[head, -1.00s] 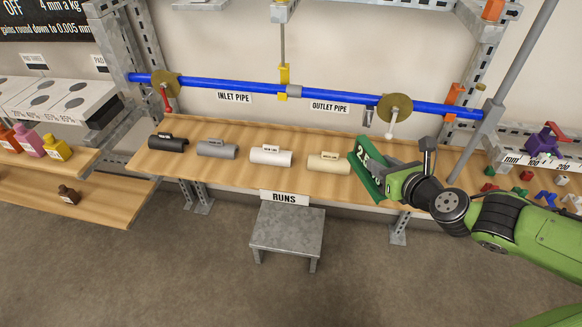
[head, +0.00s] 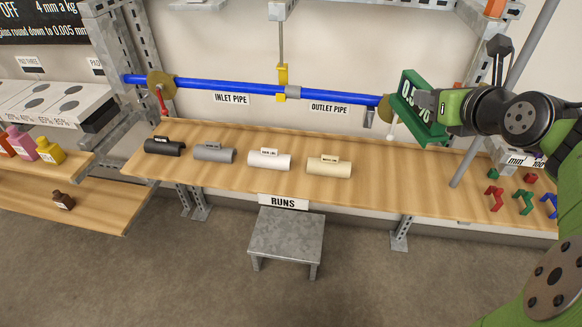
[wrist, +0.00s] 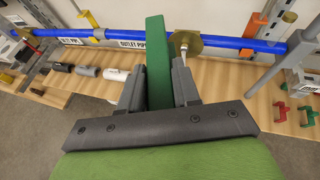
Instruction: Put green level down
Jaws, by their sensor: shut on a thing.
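The green level (head: 412,102) is a green block with a display face showing white figures, which I cannot fully read. In the head view it is up at the right end of the blue pipe, in front of the right brass disc, clear of the bench. My gripper (head: 432,103) is shut on it. In the wrist view the green level (wrist: 158,65) stands edge-on between the two dark fingers of my gripper (wrist: 159,88). Part of its face is hidden by my gripper in the head view.
The wooden bench (head: 390,185) is bare right of the cream pipe run (head: 329,167). White (head: 269,160), grey (head: 214,153) and black (head: 165,147) runs lie to its left. The blue pipe (head: 230,88) spans the back. Coloured clips (head: 523,202) and a slanted grey post (head: 480,140) are at right.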

